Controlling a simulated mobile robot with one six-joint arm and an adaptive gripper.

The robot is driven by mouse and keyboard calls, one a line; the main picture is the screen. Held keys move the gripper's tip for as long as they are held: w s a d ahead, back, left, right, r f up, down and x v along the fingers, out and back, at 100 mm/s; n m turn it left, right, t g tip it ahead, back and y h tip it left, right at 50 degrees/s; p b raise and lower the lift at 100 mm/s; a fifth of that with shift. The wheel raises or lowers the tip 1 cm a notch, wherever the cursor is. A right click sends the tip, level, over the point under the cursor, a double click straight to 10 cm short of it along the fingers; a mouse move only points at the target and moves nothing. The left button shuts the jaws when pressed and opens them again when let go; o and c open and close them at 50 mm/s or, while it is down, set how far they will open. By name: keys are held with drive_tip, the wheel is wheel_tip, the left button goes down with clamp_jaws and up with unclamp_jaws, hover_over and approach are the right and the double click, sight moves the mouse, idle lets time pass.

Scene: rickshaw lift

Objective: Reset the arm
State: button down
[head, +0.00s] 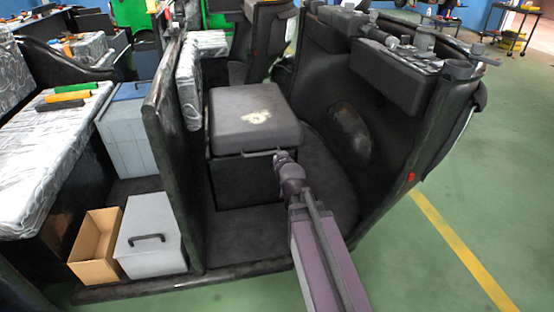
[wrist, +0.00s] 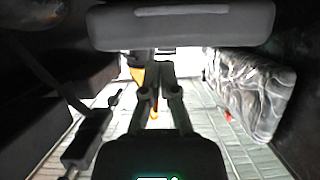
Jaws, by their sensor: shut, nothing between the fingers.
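My gripper (wrist: 158,68) shows in the wrist view with its two dark fingers side by side and together, nothing between them. In the head view my arm reaches up from the bottom edge into the rickshaw's front footwell. Its end is close to the front edge of the dark driver's seat (head: 255,117). The fingers are hard to make out there, and I cannot tell whether they touch the seat.
A grey padded block (wrist: 180,25) spans the top of the wrist view; a plastic-wrapped cushion (wrist: 250,90) is at right. In the head view a dark partition (head: 172,150) stands left, beyond it a grey box (head: 150,235) and an open cardboard box (head: 96,245). Green floor (head: 420,265) is clear at right.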

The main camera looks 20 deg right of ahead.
drive_tip(key=s+a+f+n+g+y, duration=0.1)
drive_tip(key=s+a+f+g, duration=0.3)
drive_tip(key=s+f+g, duration=0.45)
drive_tip(key=s+a+f+g, duration=0.3)
drive_tip(key=s+g, duration=0.2)
drive_tip(key=s, duration=0.6)
wheel_tip(320, 180, up, 33)
drive_tip(key=p, duration=3.3)
drive_tip(key=shift+r, duration=0.15)
